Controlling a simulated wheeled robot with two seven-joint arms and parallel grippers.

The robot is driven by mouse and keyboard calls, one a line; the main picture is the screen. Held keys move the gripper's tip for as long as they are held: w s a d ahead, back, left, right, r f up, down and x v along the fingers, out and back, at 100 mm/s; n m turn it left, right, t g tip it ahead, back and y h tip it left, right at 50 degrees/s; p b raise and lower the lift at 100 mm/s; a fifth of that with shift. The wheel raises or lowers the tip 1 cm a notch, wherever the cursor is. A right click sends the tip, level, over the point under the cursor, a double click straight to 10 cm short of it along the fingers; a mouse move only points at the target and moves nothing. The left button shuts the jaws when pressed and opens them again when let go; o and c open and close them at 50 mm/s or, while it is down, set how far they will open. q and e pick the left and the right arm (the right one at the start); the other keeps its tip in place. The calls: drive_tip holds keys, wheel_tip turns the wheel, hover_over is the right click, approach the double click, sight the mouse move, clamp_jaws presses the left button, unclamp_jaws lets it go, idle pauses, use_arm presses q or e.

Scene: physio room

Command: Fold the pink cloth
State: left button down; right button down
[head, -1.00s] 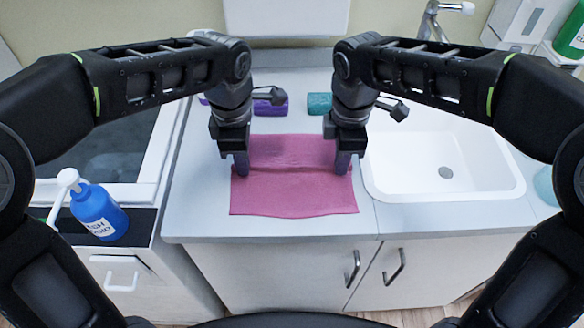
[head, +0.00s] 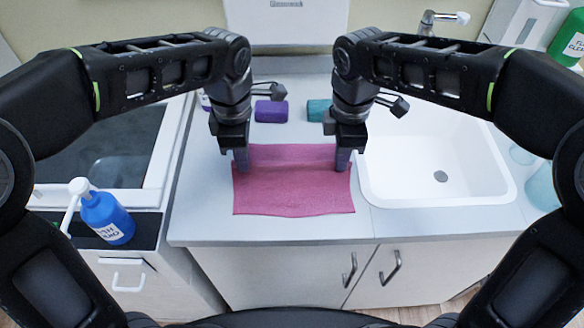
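The pink cloth (head: 293,192) lies on the counter in front of me, left of the sink. Its near part is smooth and slightly wavy at the front edge. A paler strip runs along its back, with a faint line across between my grippers. My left gripper (head: 241,162) points down at the cloth's left edge, towards the back. My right gripper (head: 343,162) points down at the right edge, level with the left one. Both fingertips are at or very near the cloth. The fingers overlap in this view, so their gap and any grip are hidden.
A purple roll (head: 271,111) and a teal roll (head: 318,110) lie behind the cloth. A white sink (head: 440,178) is on the right. A blue pump bottle (head: 106,218) stands on the left. The counter (head: 205,225) is clear around the cloth's front.

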use_arm(q)
drive_tip(key=shift+r, duration=0.4)
use_arm(e)
drive_tip(key=shift+r, duration=0.4)
use_arm(q)
drive_tip(key=shift+r+p, duration=0.15)
drive_tip(key=shift+p, duration=0.15)
use_arm(e)
drive_tip(key=shift+r, duration=0.15)
